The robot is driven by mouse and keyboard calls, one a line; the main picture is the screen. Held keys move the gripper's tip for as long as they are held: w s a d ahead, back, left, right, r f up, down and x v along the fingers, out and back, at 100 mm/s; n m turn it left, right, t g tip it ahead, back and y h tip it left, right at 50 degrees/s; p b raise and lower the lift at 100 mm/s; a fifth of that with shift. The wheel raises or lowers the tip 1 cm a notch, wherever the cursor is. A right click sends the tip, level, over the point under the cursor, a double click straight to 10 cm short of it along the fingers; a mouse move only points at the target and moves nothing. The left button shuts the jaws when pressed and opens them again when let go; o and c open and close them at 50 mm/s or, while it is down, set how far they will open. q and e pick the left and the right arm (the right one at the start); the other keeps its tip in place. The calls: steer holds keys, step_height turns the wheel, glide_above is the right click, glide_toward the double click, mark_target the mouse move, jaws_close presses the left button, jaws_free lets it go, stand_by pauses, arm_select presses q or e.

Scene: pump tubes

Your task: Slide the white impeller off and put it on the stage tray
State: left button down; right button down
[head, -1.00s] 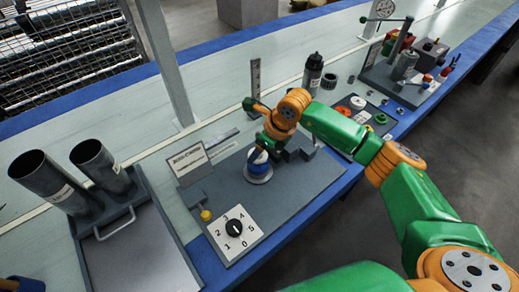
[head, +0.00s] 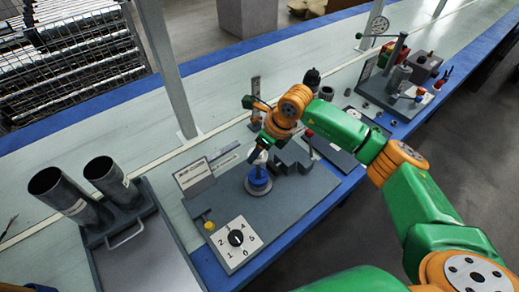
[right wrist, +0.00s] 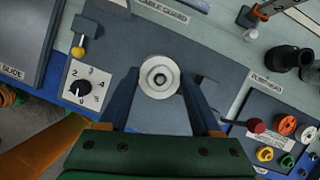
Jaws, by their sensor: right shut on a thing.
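The white impeller (right wrist: 160,77) is a round ring with a central hole, held between the two fingers of my right gripper (right wrist: 163,92) in the right wrist view. In the head view my right gripper (head: 261,148) points down over a blue stack (head: 258,181) on the grey board. A little of the white impeller (head: 260,158) shows at the fingertips, just above the blue stack. Whether it is fully clear of the post is hidden. My left gripper is not in view.
Two dark tubes (head: 105,178) stand at the left. A red-knobbed lever (right wrist: 256,125) rises beside the gripper.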

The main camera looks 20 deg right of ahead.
steer(key=shift+r+p, duration=2.05)
steer(key=shift+r, duration=1)
